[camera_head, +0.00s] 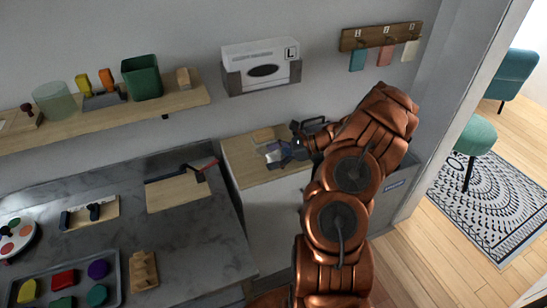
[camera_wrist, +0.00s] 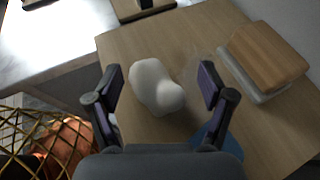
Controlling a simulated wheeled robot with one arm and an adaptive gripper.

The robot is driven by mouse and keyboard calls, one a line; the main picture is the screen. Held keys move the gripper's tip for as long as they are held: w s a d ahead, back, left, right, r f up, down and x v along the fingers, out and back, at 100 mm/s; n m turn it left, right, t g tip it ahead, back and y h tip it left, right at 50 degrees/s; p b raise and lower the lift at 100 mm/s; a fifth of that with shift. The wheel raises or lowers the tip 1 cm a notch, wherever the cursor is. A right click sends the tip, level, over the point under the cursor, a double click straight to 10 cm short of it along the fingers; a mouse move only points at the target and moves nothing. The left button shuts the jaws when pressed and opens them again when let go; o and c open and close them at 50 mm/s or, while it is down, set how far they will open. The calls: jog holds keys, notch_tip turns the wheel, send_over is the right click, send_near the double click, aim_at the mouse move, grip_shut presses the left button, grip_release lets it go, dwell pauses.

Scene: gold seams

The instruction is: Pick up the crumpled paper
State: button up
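The crumpled paper (camera_wrist: 155,86) is a white, rounded lump on a wooden surface (camera_wrist: 190,40), seen in the wrist view. My gripper (camera_wrist: 161,82) is open, with one dark finger on each side of the paper and visible gaps between. I cannot tell how high the fingers are above the surface. In the head view my gripper (camera_head: 274,156) is over the wooden top (camera_head: 238,163) of a white cabinet; the paper there is mostly hidden by the gripper.
A wooden block on a pale base (camera_wrist: 268,57) lies right of the paper. A blue round thing (camera_wrist: 210,135) is partly hidden by my gripper. A gold wire basket (camera_wrist: 50,135) stands at lower left, off the wooden top. A grey marble counter (camera_head: 205,225) adjoins on the left.

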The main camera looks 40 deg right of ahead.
aim_at(273, 152)
jog(key=c, duration=0.7)
jog(key=shift+r, duration=0.15)
jog(key=shift+r+b, duration=0.5)
jog(key=shift+r, duration=0.1)
notch_tip(273, 152, up, 2)
jog(key=shift+b, duration=0.45)
jog(key=s+b, duration=0.1)
jog(key=s, duration=0.4)
jog(key=s+r+b, duration=0.1)
jog(key=s, duration=0.4)
jog(key=s+b, duration=0.2)
jog(key=s, duration=0.4)
jog(key=shift+a+r, duration=0.2)
jog(key=shift+a, duration=0.1)
